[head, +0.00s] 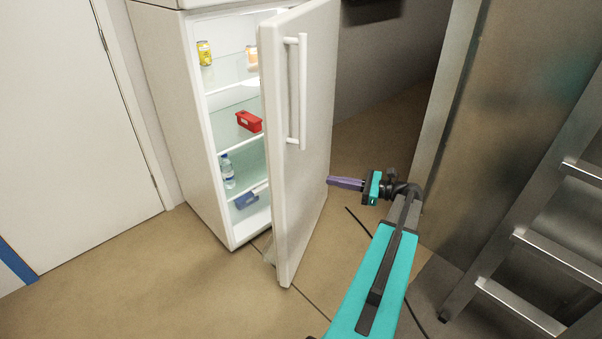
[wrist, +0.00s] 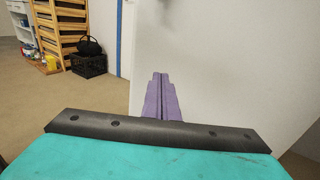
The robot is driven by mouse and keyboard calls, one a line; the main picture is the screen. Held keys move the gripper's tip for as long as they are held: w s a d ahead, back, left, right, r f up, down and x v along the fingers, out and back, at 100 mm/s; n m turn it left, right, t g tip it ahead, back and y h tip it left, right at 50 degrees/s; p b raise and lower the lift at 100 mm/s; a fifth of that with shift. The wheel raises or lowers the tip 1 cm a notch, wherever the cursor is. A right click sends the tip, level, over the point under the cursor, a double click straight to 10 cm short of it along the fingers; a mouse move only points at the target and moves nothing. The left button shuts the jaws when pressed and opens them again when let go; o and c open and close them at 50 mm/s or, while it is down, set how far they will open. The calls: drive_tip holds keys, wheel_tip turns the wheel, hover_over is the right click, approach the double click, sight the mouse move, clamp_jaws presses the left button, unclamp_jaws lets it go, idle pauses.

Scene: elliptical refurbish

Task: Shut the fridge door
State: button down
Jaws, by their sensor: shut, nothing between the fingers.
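The white fridge (head: 165,75) stands at the upper middle of the head view. Its door (head: 310,190) is partly open and swung out towards me, with a vertical white handle (head: 302,95) on its outer face. My gripper (head: 332,181) has purple fingers and is shut and empty. In the head view its tips are at the right edge of the door. In the wrist view the shut fingers (wrist: 158,80) point at a plain white surface (wrist: 220,80), which looks like the door. I cannot tell whether the tips touch it.
Inside the fridge are a yellow can (head: 204,53), a red box (head: 249,121), a bottle (head: 227,172) and a blue item (head: 246,200). A metal ladder (head: 520,235) and steel panel (head: 500,110) stand on the right. Wooden shelving (wrist: 62,30) and a black crate (wrist: 89,64) show behind.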

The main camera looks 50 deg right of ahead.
sight(293, 167)
drive_tip(key=shift+s+d+r, duration=0.6)
drive_tip(key=shift+d, duration=0.25)
drive_tip(key=shift+w, duration=0.1)
drive_tip(key=x, duration=0.7)
drive_tip(key=b+x, duration=0.1)
drive_tip(key=x, duration=0.6)
drive_tip(key=shift+d+r, duration=0.15)
drive_tip(key=shift+r, duration=0.1)
drive_tip(key=shift+m+t, duration=0.3)
